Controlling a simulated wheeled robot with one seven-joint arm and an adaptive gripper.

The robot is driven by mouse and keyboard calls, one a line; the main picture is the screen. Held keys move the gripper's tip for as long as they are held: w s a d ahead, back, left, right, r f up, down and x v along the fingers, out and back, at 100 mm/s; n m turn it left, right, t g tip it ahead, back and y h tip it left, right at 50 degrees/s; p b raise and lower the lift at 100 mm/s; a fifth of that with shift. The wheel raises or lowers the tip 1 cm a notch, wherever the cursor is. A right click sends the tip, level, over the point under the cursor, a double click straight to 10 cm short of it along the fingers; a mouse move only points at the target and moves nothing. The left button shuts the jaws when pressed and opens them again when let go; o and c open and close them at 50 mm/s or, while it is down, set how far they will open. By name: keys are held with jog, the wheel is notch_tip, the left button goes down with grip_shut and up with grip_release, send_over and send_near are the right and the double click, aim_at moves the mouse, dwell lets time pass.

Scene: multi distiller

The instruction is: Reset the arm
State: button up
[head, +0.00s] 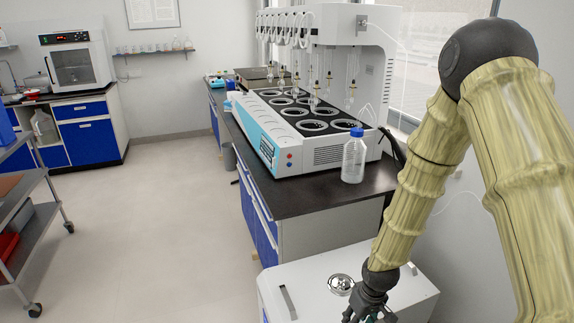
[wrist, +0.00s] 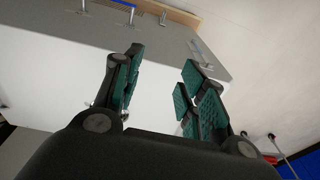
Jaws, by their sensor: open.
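My arm comes down from the upper right in the head view, with a dark wrist at its lower end. My gripper (head: 368,318) is at the bottom edge of that view, over the white cabinet (head: 320,275), and is partly cut off. In the wrist view my gripper (wrist: 160,85) shows two fingers with green pads, spread apart and empty. A pale surface and a grey panel lie beyond the fingers there.
A multi-position distiller (head: 300,115) stands on the dark bench (head: 295,200). A clear bottle with a blue cap (head: 353,158) stands near the bench's front corner, left of my arm. A grey cart (head: 35,200) is at far left. The floor (head: 165,230) between is clear.

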jog(key=s+d+f+m, duration=0.1)
jog(key=s+f, duration=0.3)
jog(key=s, duration=0.6)
jog(key=s+d+f+m+p, duration=0.1)
jog(key=s+f, duration=0.3)
jog(key=s, duration=0.6)
jog(key=s+d+f+m+g+h+p, duration=0.1)
jog(key=s+f, duration=0.4)
jog(key=s, duration=0.5)
jog(key=shift+m, duration=0.7)
jog(key=shift+f, duration=0.1)
jog(key=shift+c, duration=0.6)
jog(key=shift+s, duration=0.15)
